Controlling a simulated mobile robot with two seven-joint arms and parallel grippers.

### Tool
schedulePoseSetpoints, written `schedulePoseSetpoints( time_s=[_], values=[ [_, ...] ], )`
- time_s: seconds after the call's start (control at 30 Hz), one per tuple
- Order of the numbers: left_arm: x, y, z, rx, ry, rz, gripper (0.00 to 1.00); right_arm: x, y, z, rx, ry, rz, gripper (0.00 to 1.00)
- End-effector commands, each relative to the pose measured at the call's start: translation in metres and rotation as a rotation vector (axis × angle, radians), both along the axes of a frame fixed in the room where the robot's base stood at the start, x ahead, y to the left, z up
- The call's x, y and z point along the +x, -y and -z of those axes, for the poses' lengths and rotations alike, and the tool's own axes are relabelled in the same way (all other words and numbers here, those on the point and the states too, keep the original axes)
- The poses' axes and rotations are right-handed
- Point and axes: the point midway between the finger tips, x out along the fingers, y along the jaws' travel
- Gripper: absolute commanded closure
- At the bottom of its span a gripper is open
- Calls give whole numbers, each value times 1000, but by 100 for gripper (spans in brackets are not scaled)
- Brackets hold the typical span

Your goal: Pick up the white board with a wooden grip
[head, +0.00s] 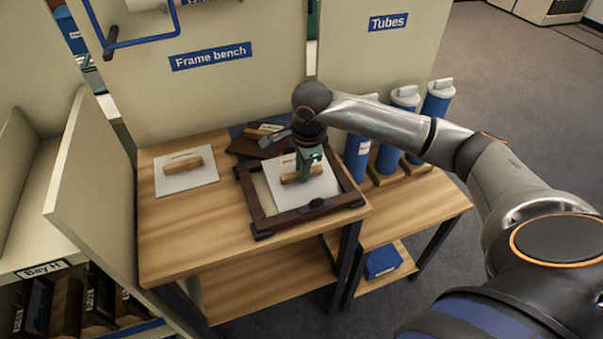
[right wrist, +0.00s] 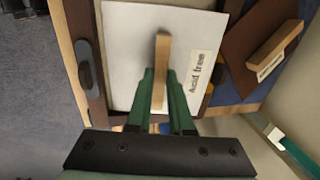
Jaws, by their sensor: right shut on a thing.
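A white board (head: 319,187) with a wooden grip (head: 301,174) is inside or just above a dark wooden frame (head: 310,213) on the bench. In the right wrist view the board (right wrist: 122,45) bears an "Acid free" label (right wrist: 197,73). My right gripper (head: 309,164) points down and its green fingers are shut on the wooden grip, also seen in the right wrist view (right wrist: 161,50). Whether the board touches what lies under it I cannot tell. A second white board (head: 203,182) with a wooden grip lies flat on the bench at the left. My left gripper is not in view.
A brown board with a grip (head: 258,147) lies behind the frame, near the "Frame bench" panel (head: 230,90). Blue tubes (head: 388,158) stand upright on the right, close to my right arm. Bare bench top (head: 195,235) lies front left.

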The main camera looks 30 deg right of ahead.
Motion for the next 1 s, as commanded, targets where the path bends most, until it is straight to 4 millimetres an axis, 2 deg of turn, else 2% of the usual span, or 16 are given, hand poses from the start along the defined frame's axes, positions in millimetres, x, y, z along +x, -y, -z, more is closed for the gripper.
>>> schedulePoseSetpoints(
  time_s=[0.27,0.4,0.53,0.7,1.0],
  values=[
    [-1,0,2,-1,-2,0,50,1,0,-12,0,3,0,100],
    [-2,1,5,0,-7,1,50,1,0,-34,0,6,0,100],
    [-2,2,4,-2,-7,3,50,-19,-1,-55,-3,4,-3,100],
    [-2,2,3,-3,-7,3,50,-50,-5,-92,-2,8,-3,100],
    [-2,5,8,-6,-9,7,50,-112,-11,-118,-3,3,-1,100]
  ],
)
